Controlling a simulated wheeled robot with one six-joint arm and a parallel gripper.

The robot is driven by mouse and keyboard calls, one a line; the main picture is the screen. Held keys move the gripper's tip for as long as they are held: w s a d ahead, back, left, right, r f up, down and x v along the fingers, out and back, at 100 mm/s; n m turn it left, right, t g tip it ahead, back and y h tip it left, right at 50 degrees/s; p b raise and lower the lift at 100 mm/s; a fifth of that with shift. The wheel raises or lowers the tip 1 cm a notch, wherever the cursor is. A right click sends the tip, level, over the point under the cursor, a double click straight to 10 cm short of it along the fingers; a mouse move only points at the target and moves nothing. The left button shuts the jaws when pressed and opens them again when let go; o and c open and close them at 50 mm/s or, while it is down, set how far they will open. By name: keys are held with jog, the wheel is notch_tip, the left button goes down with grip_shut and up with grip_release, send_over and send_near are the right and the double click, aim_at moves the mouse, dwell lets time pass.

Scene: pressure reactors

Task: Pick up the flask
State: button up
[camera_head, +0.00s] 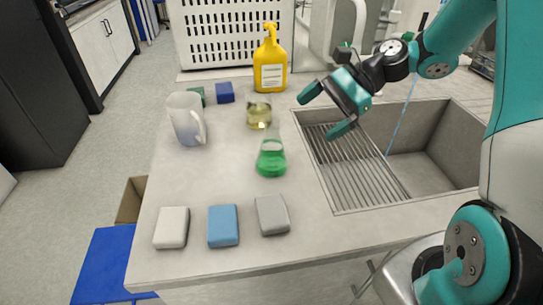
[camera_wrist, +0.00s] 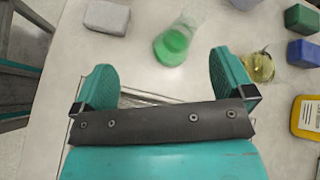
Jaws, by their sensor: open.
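A conical glass flask with green liquid (camera_head: 271,158) stands upright on the light worktop, left of the sink. It also shows in the wrist view (camera_wrist: 173,44), beyond my fingertips and between their directions. A second glass vessel with yellowish liquid (camera_head: 259,112) stands behind it; in the wrist view it (camera_wrist: 258,67) is just right of my right finger. My gripper (camera_head: 328,109) is open and empty, above the sink's ribbed drainboard, to the right of both vessels. In the wrist view my gripper's two teal fingers (camera_wrist: 160,82) are wide apart with nothing between them.
A frosted mug (camera_head: 186,118), a yellow pump bottle (camera_head: 270,62), a blue block (camera_head: 225,93) and a green block (camera_head: 197,95) stand around the vessels. White (camera_head: 172,228), blue (camera_head: 223,226) and grey (camera_head: 272,215) blocks lie near the front edge. The sink (camera_head: 430,150) is at right.

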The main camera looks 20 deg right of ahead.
jog(key=w+d+f+m+t+y, duration=0.1)
jog(key=d+f+m+t+y, duration=0.15)
jog(key=d+m, duration=0.35)
send_near(272, 148)
jog(key=shift+h, duration=0.25)
jog(key=w+a+f, duration=0.1)
jog(key=a, duration=0.1)
jog(key=w+a+f, duration=0.2)
jog(key=a, duration=0.1)
jog(key=w+a+f+p, duration=0.1)
jog(key=a+f, duration=0.1)
jog(key=a, duration=0.1)
jog(key=shift+w+a+f, duration=0.15)
jog(key=shift+a+f, duration=0.05)
jog(key=shift+f, duration=0.05)
jog(key=c, duration=1)
